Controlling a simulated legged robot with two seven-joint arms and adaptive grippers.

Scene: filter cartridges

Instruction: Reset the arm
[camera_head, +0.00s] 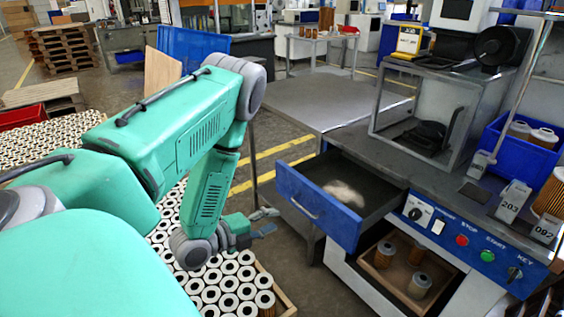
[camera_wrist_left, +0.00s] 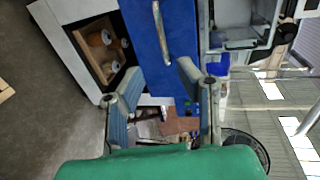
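My left arm comes in from the left of the head view. The drawer is pulled open, with a pale patch inside. My right gripper is in neither view.
Many white-topped filter cartridges (camera_head: 229,284) stand in rows below my arm. A wooden box (camera_head: 396,291) with several cartridges sits in the bench's lower opening. A control panel (camera_head: 462,240) and a blue bin (camera_head: 500,148) with cartridges are at right. A grey table (camera_head: 315,100) stands behind.

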